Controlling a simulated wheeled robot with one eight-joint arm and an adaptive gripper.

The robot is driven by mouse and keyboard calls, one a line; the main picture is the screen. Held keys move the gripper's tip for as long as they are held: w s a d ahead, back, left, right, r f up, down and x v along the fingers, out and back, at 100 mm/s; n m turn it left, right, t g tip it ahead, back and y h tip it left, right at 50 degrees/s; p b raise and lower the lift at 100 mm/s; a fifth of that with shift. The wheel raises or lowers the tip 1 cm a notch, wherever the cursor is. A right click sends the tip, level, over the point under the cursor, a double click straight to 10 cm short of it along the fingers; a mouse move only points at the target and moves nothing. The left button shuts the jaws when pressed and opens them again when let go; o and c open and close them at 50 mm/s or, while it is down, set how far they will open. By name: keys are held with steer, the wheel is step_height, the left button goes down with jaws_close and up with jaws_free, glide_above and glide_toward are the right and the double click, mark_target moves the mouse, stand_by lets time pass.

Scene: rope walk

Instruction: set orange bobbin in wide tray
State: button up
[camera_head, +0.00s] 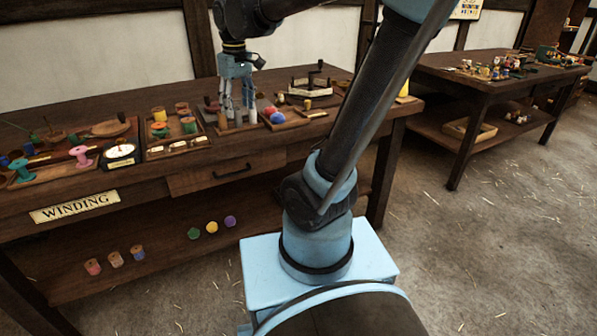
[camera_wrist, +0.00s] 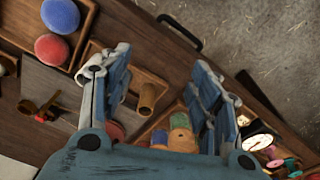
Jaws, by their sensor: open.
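An orange-looking bobbin (camera_head: 159,127) stands among other bobbins in a wooden tray (camera_head: 149,155) on the winding bench, left of my gripper. An orange-tan bobbin also shows in the wrist view (camera_wrist: 183,141), low between the fingers, partly hidden by my gripper's body. I cannot tell for sure that both are the same bobbin. Several trays are in view, and I cannot tell which is the wide one. My gripper (camera_head: 237,110) is open and empty, pointing down over the tray to the right of the bobbins. Its spread fingers show in the wrist view (camera_wrist: 163,88).
A brown cylinder (camera_wrist: 148,96) stands between the fingers in the wrist view. A tray with a blue ball (camera_head: 278,118) lies to the gripper's right. The bench is crowded.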

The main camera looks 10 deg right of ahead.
steer(key=s+d+f+m+t, duration=0.1)
steer(key=s+d+f+m, duration=0.6)
steer(key=s+d+f, duration=0.8)
steer(key=shift+s+f, duration=0.45)
steer(key=shift+f, duration=0.3)
